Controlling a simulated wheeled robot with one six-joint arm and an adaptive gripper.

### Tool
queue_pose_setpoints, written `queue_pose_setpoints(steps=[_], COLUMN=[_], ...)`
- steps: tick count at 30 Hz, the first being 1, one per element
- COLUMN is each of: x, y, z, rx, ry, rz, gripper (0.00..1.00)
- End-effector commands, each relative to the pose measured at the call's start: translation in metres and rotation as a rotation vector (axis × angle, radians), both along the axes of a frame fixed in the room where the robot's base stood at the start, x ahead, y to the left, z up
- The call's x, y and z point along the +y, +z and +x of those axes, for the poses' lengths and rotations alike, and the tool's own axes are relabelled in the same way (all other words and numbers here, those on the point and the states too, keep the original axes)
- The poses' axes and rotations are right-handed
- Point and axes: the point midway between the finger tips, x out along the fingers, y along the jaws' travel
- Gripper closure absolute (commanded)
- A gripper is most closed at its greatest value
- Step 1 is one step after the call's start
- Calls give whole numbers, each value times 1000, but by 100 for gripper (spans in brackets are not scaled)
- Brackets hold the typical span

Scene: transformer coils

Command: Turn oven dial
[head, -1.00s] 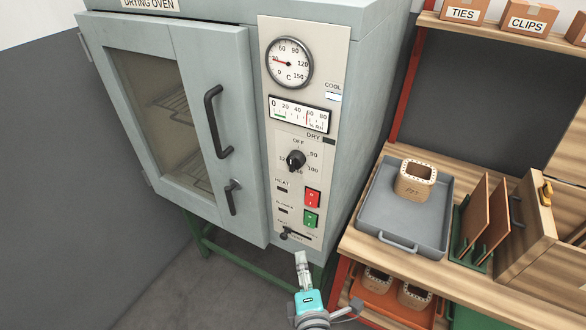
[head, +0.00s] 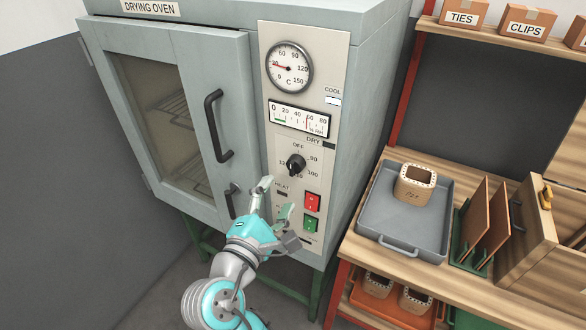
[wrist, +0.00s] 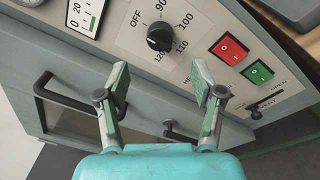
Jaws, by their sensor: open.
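The black round oven dial (head: 296,164) sits on the pale control panel of the drying oven (head: 182,60), with OFF and number marks around it. In the wrist view the dial (wrist: 160,37) is ahead of my gripper, above and between the fingertips. My gripper (head: 276,198) is in front of the lower panel, below and a little left of the dial in the head view. Its two fingers are apart and empty, and it does not touch the dial. In the wrist view the gripper (wrist: 162,85) also shows open.
A red switch (head: 312,202) and a green switch (head: 311,223) lie right below the dial. The oven door handle (head: 218,125) stands out to the left. A workbench with a grey tray (head: 425,235) and a coil form (head: 415,181) is to the right.

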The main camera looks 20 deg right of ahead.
Motion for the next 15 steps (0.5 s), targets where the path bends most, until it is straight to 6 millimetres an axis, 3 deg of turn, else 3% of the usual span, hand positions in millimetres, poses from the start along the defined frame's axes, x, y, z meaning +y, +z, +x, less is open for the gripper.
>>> queue_pose_setpoints(steps=[15], x=[-56], y=[-1], z=[60], rx=[0], ry=[-1], rz=[1], gripper=[33])
